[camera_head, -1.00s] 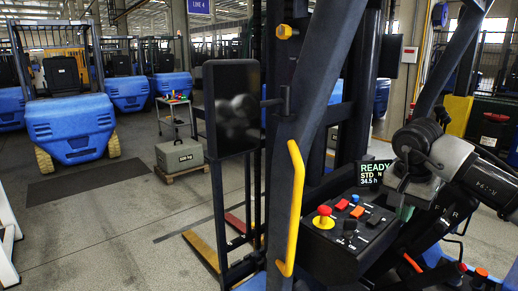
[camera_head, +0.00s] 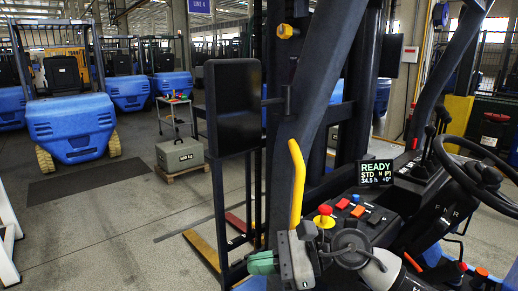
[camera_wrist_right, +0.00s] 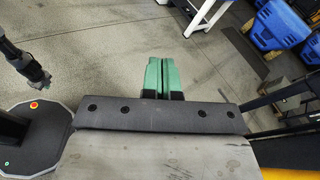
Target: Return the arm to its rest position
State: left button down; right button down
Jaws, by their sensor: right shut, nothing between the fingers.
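My right gripper (camera_head: 262,262) shows at the bottom centre of the head view. Its green fingertips point left, just below the yellow grab handle (camera_head: 296,185), and its arm covers the lower part of the handle and of the control panel (camera_head: 377,215). In the right wrist view the green fingers (camera_wrist_right: 163,75) are together with nothing between them, over grey floor. The left gripper is not in the head view.
The truck's red knob (camera_head: 323,216), the READY display (camera_head: 377,174) and the steering wheel (camera_head: 470,170) stand close to my right arm. A grey weight (camera_head: 180,155) rests on a pallet; open floor lies left.

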jog(key=s+d+f+n+t+h, duration=0.2)
jog(key=d+f+n+t+h, duration=0.5)
jog(key=n, duration=0.7)
jog(key=s+d+f+n+t+h, duration=0.1)
jog(key=d+f+n+t+h, duration=0.3)
jog(key=d+n+t+h, duration=0.65)
jog(key=s+d+f+m+g+y, duration=0.15)
jog(key=s+f+m+g, duration=0.25)
jog(key=s+f+g, duration=0.5)
jog(key=s+d+f+m+g+y, duration=0.15)
jog(key=s+f+m+g, duration=0.35)
jog(key=s, duration=0.8)
notch_tip(320, 180, down, 29)
jog(key=n+g+b, duration=0.2)
jog(key=s+d+f+g+b, duration=0.1)
jog(key=s+d+f+b, duration=0.1)
jog(key=s+f, duration=1.4)
jog(key=shift+s+d+f+h, duration=0.4)
jog(key=shift+d+f+h, duration=0.05)
jog(key=shift+f, duration=0.3)
